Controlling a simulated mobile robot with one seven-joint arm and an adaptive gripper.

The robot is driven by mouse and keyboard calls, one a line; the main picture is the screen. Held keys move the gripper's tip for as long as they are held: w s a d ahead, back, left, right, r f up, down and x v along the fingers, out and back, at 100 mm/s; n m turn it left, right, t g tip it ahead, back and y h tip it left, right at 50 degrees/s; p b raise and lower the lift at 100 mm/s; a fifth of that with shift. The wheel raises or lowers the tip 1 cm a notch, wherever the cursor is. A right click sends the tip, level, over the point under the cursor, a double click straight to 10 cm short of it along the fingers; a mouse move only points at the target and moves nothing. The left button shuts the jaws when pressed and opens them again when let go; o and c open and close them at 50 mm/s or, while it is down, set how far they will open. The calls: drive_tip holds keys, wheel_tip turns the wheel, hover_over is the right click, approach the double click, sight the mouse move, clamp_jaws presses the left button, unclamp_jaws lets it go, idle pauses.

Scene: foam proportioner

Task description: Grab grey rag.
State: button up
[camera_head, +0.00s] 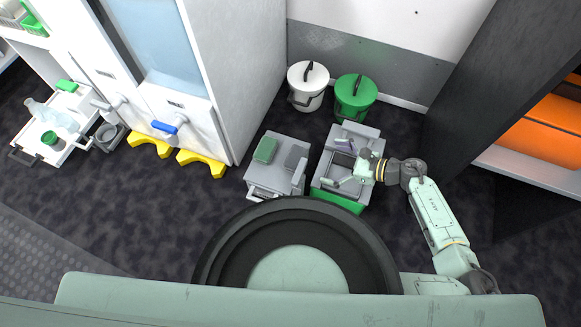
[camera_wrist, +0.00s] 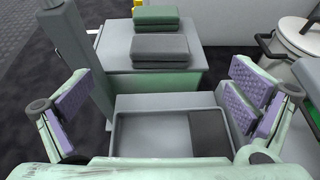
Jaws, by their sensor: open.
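The grey rag (camera_head: 296,158) lies folded on top of a grey cabinet (camera_head: 275,179), to the right of the folded green rag (camera_head: 265,149). In the wrist view the grey rag (camera_wrist: 158,47) shows at top centre, in front of the green rag (camera_wrist: 156,17). My gripper (camera_head: 345,166) is open and empty, over the neighbouring grey-and-green unit to the right of the cabinet. In the wrist view its purple-padded fingers (camera_wrist: 162,92) are spread wide, with the grey rag beyond them and not between them.
The grey-and-green unit (camera_head: 338,196) has a recessed tray (camera_wrist: 165,133) below my gripper. A grey upright post (camera_wrist: 78,45) stands at left in the wrist view. A white bucket (camera_head: 308,88) and a green bucket (camera_head: 355,97) stand by the wall.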

drive_tip(key=shift+a+f+b, duration=0.15)
drive_tip(key=shift+f+b, duration=0.15)
drive_tip(key=shift+f, duration=0.55)
approach(295, 156)
wheel_tip(295, 156, down, 2)
drive_tip(key=a, duration=0.3)
drive_tip(key=x, duration=0.3)
drive_tip(key=w+x, duration=0.1)
drive_tip(key=x, duration=0.1)
drive_tip(key=shift+r, duration=0.25)
drive_tip(key=c, duration=1.2)
